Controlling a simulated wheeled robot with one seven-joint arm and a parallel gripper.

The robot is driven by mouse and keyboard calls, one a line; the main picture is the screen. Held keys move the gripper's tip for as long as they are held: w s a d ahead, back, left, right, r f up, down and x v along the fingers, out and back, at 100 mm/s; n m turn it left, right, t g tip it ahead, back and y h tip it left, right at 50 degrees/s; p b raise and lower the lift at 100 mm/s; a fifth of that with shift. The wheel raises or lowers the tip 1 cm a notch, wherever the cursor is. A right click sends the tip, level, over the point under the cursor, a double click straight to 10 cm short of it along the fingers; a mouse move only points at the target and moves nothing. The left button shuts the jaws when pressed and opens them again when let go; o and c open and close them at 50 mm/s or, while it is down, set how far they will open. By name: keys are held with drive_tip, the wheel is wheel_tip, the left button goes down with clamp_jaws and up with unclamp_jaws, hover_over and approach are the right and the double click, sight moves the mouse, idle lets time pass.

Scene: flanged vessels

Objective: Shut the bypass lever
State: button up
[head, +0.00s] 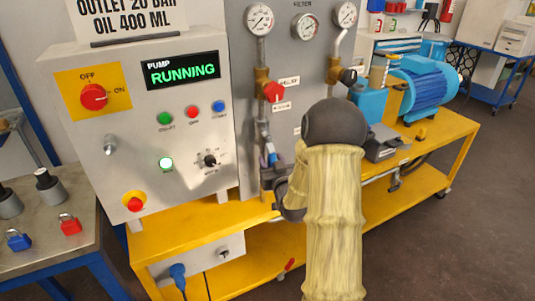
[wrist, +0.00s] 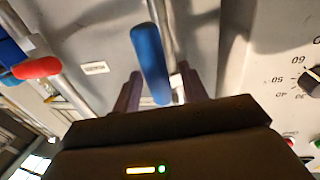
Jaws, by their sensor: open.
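A blue lever handle (wrist: 151,60) runs between the two open fingers of my gripper (wrist: 159,86) in the wrist view. The fingers stand on either side of it, and I cannot tell whether either touches it. In the head view the blue handle (head: 271,158) shows on the lower pipework, just left of my arm, which hides much of the area. A red valve handle (head: 272,91) sits higher on the same pipe; it also shows at the left in the wrist view (wrist: 37,68). No label readable here says which one is the bypass lever.
The control box (head: 140,120) with the lit RUNNING display stands close on the left. Gauges (head: 260,20) line the panel above. A blue motor (head: 425,85) sits on the yellow cart (head: 450,130) to the right. Padlocks (head: 70,224) lie on the left bench.

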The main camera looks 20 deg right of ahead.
drive_tip(key=shift+w+d, duration=0.1)
drive_tip(key=shift+w, duration=0.15)
drive_tip(key=shift+s+r, duration=0.1)
clamp_jaws()
drive_tip(key=shift+d, duration=0.1)
